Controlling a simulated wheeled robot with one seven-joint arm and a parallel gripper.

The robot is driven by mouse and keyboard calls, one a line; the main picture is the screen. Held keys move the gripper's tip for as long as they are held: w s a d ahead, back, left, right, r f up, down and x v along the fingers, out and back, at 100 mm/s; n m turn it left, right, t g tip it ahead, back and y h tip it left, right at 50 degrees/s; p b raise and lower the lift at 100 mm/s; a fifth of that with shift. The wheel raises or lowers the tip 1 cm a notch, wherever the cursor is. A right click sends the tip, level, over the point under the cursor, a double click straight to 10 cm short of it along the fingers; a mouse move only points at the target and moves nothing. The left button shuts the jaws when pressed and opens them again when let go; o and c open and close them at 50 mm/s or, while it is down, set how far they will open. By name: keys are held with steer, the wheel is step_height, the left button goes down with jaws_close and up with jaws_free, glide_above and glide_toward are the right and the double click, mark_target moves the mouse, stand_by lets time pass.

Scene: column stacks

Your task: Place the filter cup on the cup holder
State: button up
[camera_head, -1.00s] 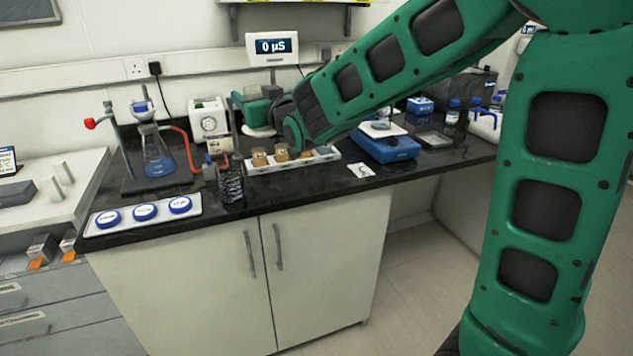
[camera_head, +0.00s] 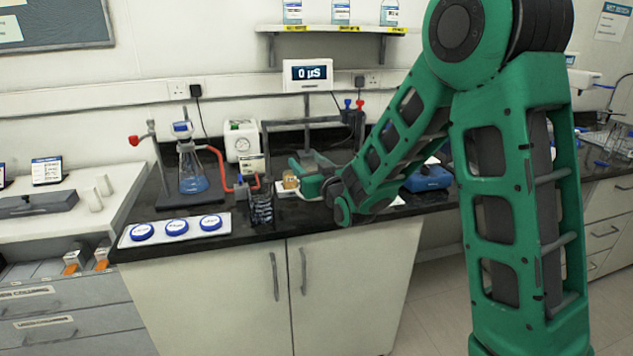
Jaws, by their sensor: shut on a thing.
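My gripper (camera_head: 308,165) is over the black bench, just behind the front row of cups. It is shut on a small greyish, see-through thing (camera_head: 316,159), which looks like the filter cup; green gripper parts cover much of it. A white strip-like holder (camera_head: 284,194) lies just in front and to the left of the gripper, with an amber cup (camera_head: 290,182) in it. My arm hides the rest of this strip. I cannot tell for sure which fixture is the cup holder; a dark stand frame (camera_head: 300,124) rises behind the gripper.
A flask on a stand (camera_head: 192,175), a white gauge box (camera_head: 242,142) and a dark wire basket (camera_head: 261,208) stand to the left. A tray with several blue-lidded dishes (camera_head: 130,238) lies front left. A blue device (camera_head: 428,179) is on the right.

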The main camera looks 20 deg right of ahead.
steer(key=shift+w+d+f, duration=0.35)
steer(key=shift+d+f, duration=0.15)
steer(key=shift+f, duration=0.55)
steer(key=shift+w+d+f, duration=0.4)
steer(key=shift+d+f, duration=0.15)
steer(key=shift+f, duration=0.5)
steer(key=shift+w+d+f, duration=0.35)
steer(key=shift+d+f, duration=0.15)
steer(key=shift+f, duration=0.55)
steer(key=shift+f, duration=0.1)
steer(key=o, duration=1.4)
steer(key=shift+c, duration=0.2)
